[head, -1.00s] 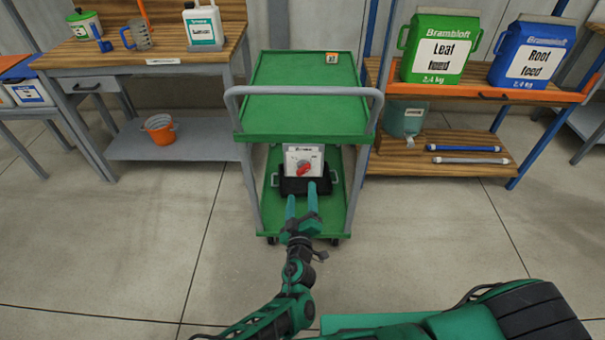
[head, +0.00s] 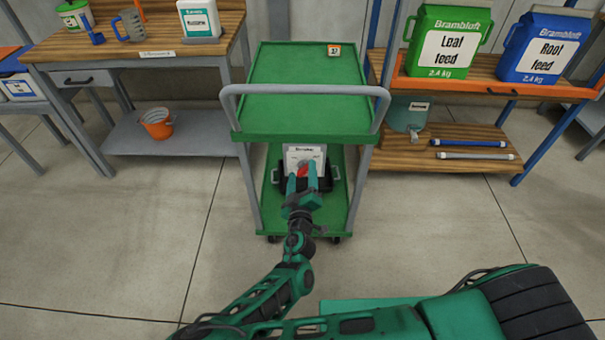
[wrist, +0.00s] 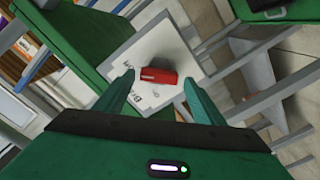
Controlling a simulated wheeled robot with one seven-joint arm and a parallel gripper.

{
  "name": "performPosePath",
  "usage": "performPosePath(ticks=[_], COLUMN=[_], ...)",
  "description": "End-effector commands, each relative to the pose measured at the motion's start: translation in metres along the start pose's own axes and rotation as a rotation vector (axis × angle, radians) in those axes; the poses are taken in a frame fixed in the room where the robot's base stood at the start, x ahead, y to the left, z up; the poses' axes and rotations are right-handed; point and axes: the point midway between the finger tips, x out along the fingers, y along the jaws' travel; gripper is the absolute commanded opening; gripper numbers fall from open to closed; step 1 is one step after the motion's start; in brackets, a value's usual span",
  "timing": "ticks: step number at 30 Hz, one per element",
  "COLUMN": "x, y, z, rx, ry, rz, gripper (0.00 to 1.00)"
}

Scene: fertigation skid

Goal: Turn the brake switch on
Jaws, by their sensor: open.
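The brake switch is a red knob (wrist: 160,75) on a white panel (wrist: 143,50), set on a black base on the lower shelf of the green cart. In the head view the red knob (head: 303,169) is partly hidden behind my gripper, and the white panel (head: 304,153) faces me. My gripper (head: 302,180) is open in front of the panel. In the wrist view my gripper's two fingers (wrist: 158,92) are spread to the left and right of the knob, apart from it. The knob's bar lies roughly across the picture there, slightly tilted.
The cart's green top (head: 300,90) and grey handle (head: 300,90) overhang the panel. A workbench (head: 140,60) stands left and a shelf rack (head: 460,150) stands right. An orange bucket (head: 157,124) sits on the left bench's lower shelf. The floor in front is clear.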

Motion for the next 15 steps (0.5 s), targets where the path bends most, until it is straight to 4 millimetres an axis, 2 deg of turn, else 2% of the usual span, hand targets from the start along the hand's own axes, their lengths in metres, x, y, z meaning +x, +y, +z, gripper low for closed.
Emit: performPosePath(ticks=[2, 7, 15], x=[0.0005, 0.0008, 0.0010], y=[0.0012, 0.0023, 0.0021], z=[0.0012, 0.0023, 0.0024], rx=[0.000, 0.000, -0.014], ry=[-0.002, -0.003, -0.003], rz=[0.002, 0.003, 0.003], gripper=[0.63, 0.23, 0.22])
